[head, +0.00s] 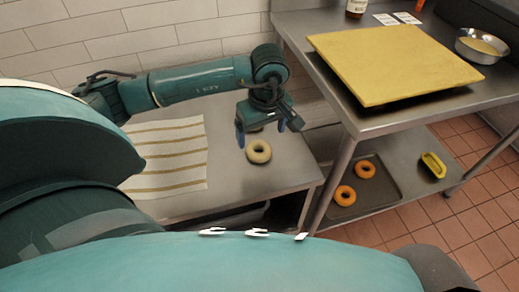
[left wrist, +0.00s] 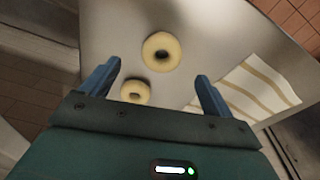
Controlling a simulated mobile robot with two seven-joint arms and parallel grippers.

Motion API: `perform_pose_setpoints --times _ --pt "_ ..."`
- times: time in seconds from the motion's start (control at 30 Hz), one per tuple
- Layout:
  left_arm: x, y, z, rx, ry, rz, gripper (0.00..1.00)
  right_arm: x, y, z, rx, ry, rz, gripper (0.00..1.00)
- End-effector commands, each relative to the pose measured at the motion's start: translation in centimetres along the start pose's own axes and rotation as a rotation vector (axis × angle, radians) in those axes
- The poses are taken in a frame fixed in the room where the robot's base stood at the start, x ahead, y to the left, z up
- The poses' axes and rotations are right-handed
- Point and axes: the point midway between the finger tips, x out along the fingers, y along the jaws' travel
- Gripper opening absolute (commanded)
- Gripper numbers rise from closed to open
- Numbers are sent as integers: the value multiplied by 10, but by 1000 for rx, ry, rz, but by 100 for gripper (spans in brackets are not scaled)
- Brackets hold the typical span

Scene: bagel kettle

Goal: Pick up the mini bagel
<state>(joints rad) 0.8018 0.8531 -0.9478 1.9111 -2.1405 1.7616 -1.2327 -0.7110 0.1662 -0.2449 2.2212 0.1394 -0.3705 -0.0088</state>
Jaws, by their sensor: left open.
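A pale mini bagel (head: 249,158) lies on the low steel table, just below my left gripper (head: 261,131) in the head view. A second pale bagel is mostly hidden behind the gripper there. In the left wrist view, one bagel (left wrist: 148,53) lies just beyond the fingertips, and the other bagel (left wrist: 127,92) lies between the fingers in the picture, nearer the left one. My left gripper (left wrist: 160,70) is open and empty, pointing down above the table. My right gripper is not in view.
A striped cloth (head: 165,158) lies left on the low table (head: 230,185). At right, a higher steel table holds a yellow board (head: 394,62) and a metal bowl (head: 481,47).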

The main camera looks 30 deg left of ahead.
Motion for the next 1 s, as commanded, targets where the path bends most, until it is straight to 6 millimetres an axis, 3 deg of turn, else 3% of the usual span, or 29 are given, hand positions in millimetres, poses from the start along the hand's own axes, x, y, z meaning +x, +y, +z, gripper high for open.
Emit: perform_pose_setpoints --times 0.27,0.53,0.83,1.0 --pt "24 -2 0 -1 -3 -2 87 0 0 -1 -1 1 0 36" --pt "61 -4 0 0 -3 0 87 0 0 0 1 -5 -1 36" --pt "65 -4 -1 0 -2 2 87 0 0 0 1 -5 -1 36" --pt "65 -4 -1 0 -2 2 74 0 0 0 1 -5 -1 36"
